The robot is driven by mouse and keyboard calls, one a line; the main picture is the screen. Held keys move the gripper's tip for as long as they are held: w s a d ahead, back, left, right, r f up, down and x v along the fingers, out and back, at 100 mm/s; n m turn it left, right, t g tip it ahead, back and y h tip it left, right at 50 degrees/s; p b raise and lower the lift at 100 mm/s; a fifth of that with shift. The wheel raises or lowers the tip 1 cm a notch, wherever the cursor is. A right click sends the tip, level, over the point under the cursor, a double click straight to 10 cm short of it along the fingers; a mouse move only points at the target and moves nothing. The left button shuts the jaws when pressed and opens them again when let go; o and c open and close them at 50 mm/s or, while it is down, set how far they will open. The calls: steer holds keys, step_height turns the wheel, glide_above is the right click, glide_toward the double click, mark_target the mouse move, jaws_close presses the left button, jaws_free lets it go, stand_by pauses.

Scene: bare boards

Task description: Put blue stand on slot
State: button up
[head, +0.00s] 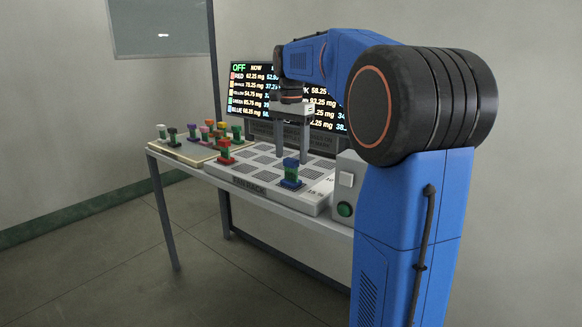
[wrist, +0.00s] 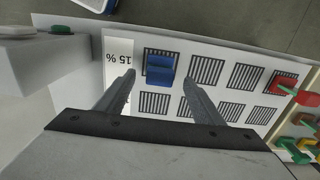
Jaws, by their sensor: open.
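The blue stand (head: 291,176) is upright at the front right of the white rack (head: 262,187). In the wrist view the blue stand (wrist: 160,70) shows over a dark hatched slot (wrist: 150,52) in the corner beside the "15 %" label. My gripper (head: 292,160) points down over the rack and is open and empty. In the wrist view my gripper (wrist: 158,78) has one finger on each side of the stand's outline, apart from it. The head view shows the fingers just behind the stand; their exact height over it is hard to tell.
A red stand (head: 225,152) is on the rack's left end. A tray (head: 185,150) with several coloured stands lies further left. A box with a green button (head: 345,209) is close on the right. A screen (head: 250,85) stands behind. Several hatched slots are bare.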

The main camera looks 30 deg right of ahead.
steer(key=shift+r, duration=2.25)
steer(key=shift+s+a, duration=0.3)
steer(key=s+a+f+n+t, duration=0.1)
steer(key=s+a+f+n, duration=0.3)
steer(key=s+f, duration=0.4)
steer(key=s+a+f+n+t, duration=0.2)
steer(key=s+a+f+n, duration=0.3)
steer(key=s+f, duration=0.3)
steer(key=s+a+f+n+t, duration=0.1)
steer(key=s+a+f+n, duration=0.4)
steer(key=s, duration=0.8)
step_height(320, 180, down, 3)
steer(key=shift+s+a+r+t, duration=0.1)
steer(key=shift+s+a+t, duration=0.25)
steer(key=shift+a, duration=0.25)
